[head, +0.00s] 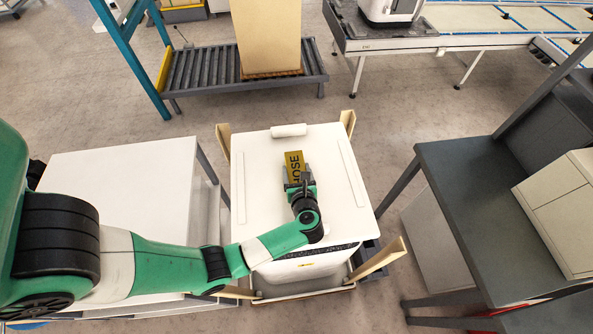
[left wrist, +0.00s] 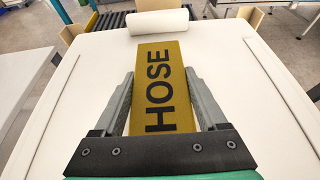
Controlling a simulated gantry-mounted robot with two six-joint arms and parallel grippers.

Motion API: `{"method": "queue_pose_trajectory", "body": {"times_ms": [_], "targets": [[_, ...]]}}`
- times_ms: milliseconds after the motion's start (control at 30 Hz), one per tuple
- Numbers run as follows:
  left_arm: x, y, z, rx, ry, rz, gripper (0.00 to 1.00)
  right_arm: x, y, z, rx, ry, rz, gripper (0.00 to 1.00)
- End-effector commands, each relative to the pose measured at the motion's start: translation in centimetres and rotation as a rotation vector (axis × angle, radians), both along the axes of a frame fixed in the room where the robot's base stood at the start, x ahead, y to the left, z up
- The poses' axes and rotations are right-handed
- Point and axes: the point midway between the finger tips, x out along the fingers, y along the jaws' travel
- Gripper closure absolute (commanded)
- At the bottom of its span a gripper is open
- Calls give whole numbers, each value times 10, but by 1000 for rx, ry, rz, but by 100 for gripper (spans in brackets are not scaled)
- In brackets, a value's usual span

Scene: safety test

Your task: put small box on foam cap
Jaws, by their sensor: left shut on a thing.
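The small box (head: 293,159) is yellow-brown with the black word HOSE on its face. It also shows in the left wrist view (left wrist: 160,62), between the two grey fingers. My left gripper (head: 298,177) is shut on the small box, with the fingers along its long sides. The foam cap (head: 258,190) is the large white top of the crate in the middle, and the box is over its far half. The foam cap fills much of the left wrist view (left wrist: 245,105). I cannot tell whether the box touches it. My right gripper is out of view.
A white roll (head: 289,130) lies on the cap's far edge, beyond the small box. Wooden corner posts (head: 348,122) stand around the crate. A white table (head: 125,185) is at left, a dark bench (head: 480,205) at right, and a roller conveyor (head: 215,68) behind.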

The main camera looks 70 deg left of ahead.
Motion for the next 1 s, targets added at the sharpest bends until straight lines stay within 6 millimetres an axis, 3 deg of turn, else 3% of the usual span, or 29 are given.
{"method": "queue_pose_trajectory", "body": {"times_ms": [133,167,300,667,1000], "targets": [[0,0,-4,1,0,0,88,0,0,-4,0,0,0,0],[0,0,-4,0,0,0,24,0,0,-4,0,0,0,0],[0,0,-3,0,0,0,0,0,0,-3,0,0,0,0],[-1,-7,4,1,0,-3,0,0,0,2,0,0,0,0],[-17,-77,34,1,-1,-7,0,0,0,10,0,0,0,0]]}}
